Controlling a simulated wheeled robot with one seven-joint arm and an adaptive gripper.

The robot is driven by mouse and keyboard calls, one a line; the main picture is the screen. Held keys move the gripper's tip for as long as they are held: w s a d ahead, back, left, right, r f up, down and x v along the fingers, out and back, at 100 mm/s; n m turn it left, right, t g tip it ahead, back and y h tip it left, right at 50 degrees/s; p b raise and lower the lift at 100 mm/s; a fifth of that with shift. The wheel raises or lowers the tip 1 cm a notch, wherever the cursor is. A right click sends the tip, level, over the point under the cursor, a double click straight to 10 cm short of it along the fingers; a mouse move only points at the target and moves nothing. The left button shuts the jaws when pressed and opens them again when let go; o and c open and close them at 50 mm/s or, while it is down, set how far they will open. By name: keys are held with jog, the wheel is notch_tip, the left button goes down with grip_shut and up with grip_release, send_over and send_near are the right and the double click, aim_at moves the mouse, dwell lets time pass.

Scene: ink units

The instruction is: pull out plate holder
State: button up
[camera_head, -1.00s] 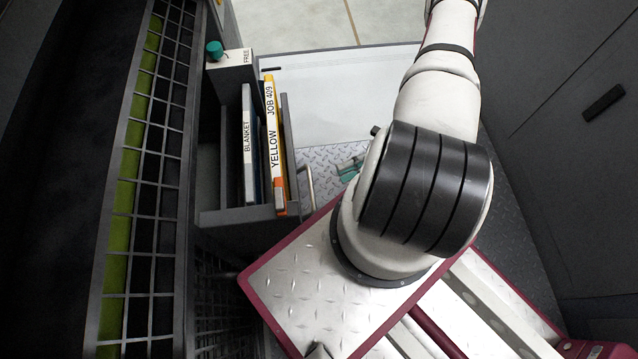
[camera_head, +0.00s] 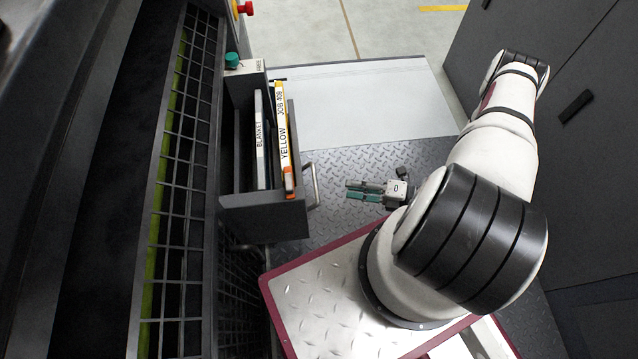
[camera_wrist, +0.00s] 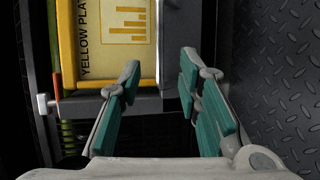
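The plate holder (camera_head: 262,211) is a dark grey drawer-like box standing out from the machine at centre left in the head view. It holds a yellow-and-white plate folder (camera_head: 284,140) and a paler blanket folder (camera_head: 261,140) upright. A metal bar handle (camera_head: 315,186) is on its right side. My gripper (camera_head: 348,190), with teal pads, is to the right of the handle and apart from it. In the wrist view the two fingers (camera_wrist: 159,90) are spread with nothing between them. The yellow folder (camera_wrist: 110,40) shows beyond them at upper left.
A green knob (camera_head: 232,60) and a red button (camera_head: 245,8) are on the machine above the holder. A mesh guard (camera_head: 190,190) runs down the left. Dark cabinets (camera_head: 570,90) stand at right. The tread-plate floor (camera_head: 350,160) between is clear.

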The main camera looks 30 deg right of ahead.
aim_at(315, 181)
jog(key=b+x, duration=0.3)
jog(key=x, duration=0.9)
jog(key=shift+w+a, duration=0.1)
jog(key=shift+a, duration=0.05)
grip_shut()
